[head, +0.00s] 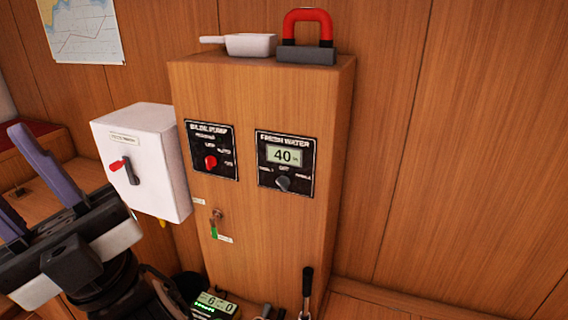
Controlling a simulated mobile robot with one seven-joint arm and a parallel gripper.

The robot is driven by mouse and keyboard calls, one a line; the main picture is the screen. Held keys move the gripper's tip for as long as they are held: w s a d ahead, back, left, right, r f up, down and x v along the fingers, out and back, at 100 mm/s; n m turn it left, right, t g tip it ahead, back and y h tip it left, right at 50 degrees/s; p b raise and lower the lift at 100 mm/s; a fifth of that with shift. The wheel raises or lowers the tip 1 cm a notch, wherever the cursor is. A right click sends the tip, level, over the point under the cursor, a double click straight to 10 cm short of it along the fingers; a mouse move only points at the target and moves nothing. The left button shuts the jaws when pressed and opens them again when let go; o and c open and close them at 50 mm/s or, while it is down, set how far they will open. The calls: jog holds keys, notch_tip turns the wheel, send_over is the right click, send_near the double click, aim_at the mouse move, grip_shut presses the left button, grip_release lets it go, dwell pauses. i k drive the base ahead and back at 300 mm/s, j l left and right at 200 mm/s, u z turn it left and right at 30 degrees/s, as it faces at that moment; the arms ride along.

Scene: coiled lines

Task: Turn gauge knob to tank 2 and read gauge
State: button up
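The fresh water gauge panel (287,163) is a black plate on the front of the wooden cabinet. Its display (285,155) reads 40 with a small unit mark. The grey gauge knob (283,183) sits below the display, with small labels to its left, above and right. The labels are too small to read surely, and I cannot tell which one the knob points at. My gripper (12,172) is at the left edge, well apart from the panel. Its two purple-grey fingers are spread with nothing seen between them; part of it is cut off by the frame.
A bilge pump panel (211,151) with a red knob is left of the gauge. A white switch box (165,165) juts out between it and my gripper. A key (215,222) hangs below. A lever (306,285) and lit device (215,305) stand low. Room before the gauge looks clear.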

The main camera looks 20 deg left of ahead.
aim_at(283, 182)
jog(key=j+u, duration=0.45)
jog(key=j, duration=0.85)
jog(key=i, duration=0.05)
